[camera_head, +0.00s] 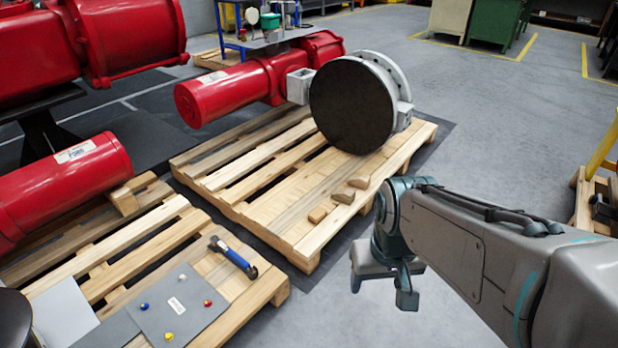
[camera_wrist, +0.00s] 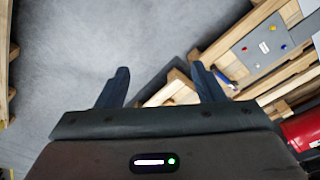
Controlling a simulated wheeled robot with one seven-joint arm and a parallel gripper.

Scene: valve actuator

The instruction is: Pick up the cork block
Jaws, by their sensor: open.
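Three small tan-brown blocks lie near the front right edge of the middle pallet: a light block (camera_head: 317,214), a wedge-like block (camera_head: 342,197) and another block (camera_head: 359,182) close to the big round valve. I cannot tell for sure which of them is the cork block. My gripper (camera_head: 383,290) hangs over the floor to the right of the pallets, apart from the blocks, pointing down. In the wrist view my gripper (camera_wrist: 160,80) shows its two fingers spread apart with nothing held between them. The blocks cannot be made out in the wrist view.
The middle pallet (camera_head: 270,215) bears a red actuator (camera_head: 235,88) and valve (camera_head: 352,105). The front pallet (camera_head: 235,285) holds a grey plate (camera_head: 180,305) with coloured knobs and a blue-handled tool (camera_head: 233,257).

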